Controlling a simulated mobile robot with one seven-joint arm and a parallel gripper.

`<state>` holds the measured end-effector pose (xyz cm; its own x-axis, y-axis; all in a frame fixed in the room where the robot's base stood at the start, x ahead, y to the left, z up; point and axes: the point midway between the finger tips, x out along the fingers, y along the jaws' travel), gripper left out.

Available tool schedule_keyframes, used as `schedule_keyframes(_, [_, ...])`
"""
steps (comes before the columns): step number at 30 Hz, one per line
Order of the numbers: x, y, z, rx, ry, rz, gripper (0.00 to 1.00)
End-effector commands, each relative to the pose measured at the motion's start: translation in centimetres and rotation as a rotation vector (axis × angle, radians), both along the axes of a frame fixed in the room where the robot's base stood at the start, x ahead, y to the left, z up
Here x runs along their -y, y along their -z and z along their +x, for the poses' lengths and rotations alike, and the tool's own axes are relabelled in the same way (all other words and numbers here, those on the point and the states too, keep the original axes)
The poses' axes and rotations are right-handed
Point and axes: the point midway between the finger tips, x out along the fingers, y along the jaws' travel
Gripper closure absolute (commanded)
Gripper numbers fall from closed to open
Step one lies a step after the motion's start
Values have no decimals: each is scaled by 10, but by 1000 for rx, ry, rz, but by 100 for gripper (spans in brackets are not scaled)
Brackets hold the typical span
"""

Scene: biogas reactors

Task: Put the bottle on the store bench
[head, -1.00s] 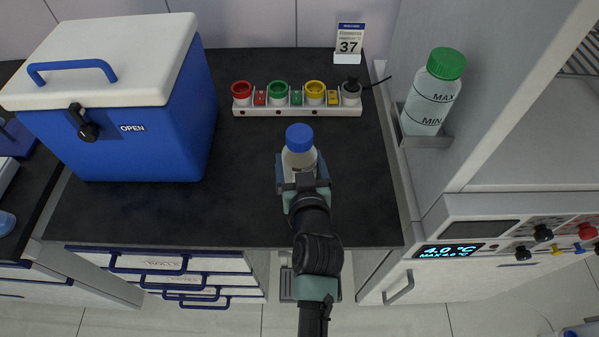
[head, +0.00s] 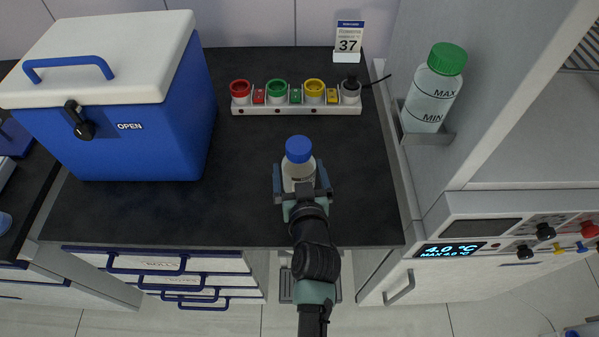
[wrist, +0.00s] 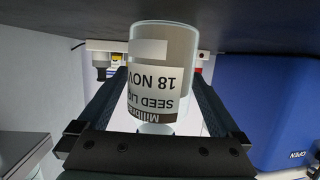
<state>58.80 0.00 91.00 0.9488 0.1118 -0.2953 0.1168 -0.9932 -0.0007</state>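The bottle (head: 298,172) is clear, with a blue cap and a white label. It is upright over the front middle of the dark bench (head: 120,215). In the wrist view the bottle (wrist: 163,70) appears upside down, its label reading "SEED LIQ" and "18 NOV". My gripper (head: 300,186) has one finger on each side of the bottle and is shut on it. I cannot tell how high its base is above the bench top. No sign in view marks which surface is the store bench.
A blue cooler (head: 165,135) with a white lid stands left. A green-capped bottle (head: 433,90) sits in a holder right, above a 4.0 °C panel (head: 447,250). Bench between is clear.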

Motion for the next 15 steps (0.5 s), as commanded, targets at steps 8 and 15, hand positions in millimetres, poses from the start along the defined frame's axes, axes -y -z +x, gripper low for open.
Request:
schedule_keyframes(8, [3, -7, -21, -1, 2, 0, 0])
schedule_keyframes(15, [7, -20, -64, -2, 1, -1, 0])
